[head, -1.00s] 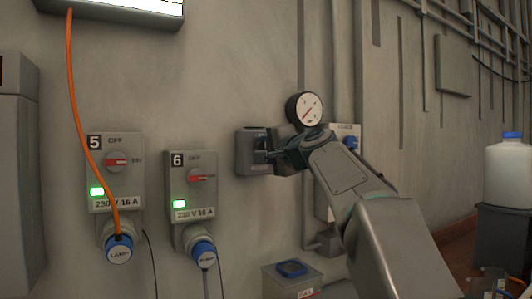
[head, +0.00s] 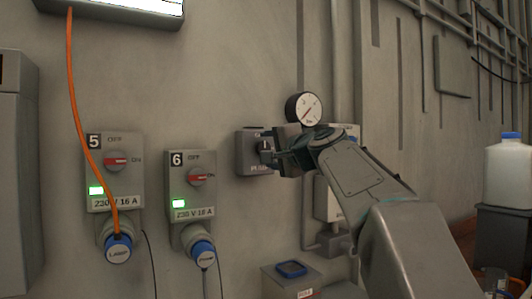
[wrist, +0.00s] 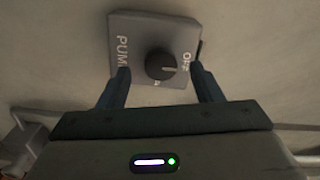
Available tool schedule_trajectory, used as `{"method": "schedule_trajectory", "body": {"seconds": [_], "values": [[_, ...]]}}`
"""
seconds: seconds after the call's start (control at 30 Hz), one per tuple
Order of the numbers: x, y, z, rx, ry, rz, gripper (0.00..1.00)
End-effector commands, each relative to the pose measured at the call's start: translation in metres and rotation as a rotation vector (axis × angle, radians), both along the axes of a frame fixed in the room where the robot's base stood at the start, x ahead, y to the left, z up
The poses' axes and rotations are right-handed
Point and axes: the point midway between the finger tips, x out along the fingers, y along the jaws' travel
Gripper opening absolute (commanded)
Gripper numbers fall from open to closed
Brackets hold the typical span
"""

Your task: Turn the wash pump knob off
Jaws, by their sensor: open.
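The pump box (head: 250,153) is a small grey box on the wall, below a round gauge; it also shows in the wrist view (wrist: 126,38). Part of a word reading "PUM" shows on the left of the box. My gripper (head: 267,150) is at the front of the box. In the wrist view its two fingers (wrist: 160,72) are spread, one on each side of the knob, with gaps between. In the head view the gripper hides much of the box face.
Socket boxes 5 (head: 115,170) and 6 (head: 192,185), with red-marked switches and lit green lamps, are to the left. An orange cable (head: 77,120) crosses box 5. The gauge (head: 304,109) is just above my gripper. A grey box (head: 290,278) stands below.

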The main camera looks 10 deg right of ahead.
Motion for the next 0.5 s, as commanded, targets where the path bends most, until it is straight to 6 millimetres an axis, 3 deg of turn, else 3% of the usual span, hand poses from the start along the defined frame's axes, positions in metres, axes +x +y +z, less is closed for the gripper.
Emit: {"method": "schedule_trajectory", "body": {"seconds": [0.3,0.5], "values": [[-0.068,-0.022,-0.001,-0.002,-0.002,-0.001,0.59],[-0.096,-0.031,0.0,-0.002,-0.001,-0.001,0.59]]}}
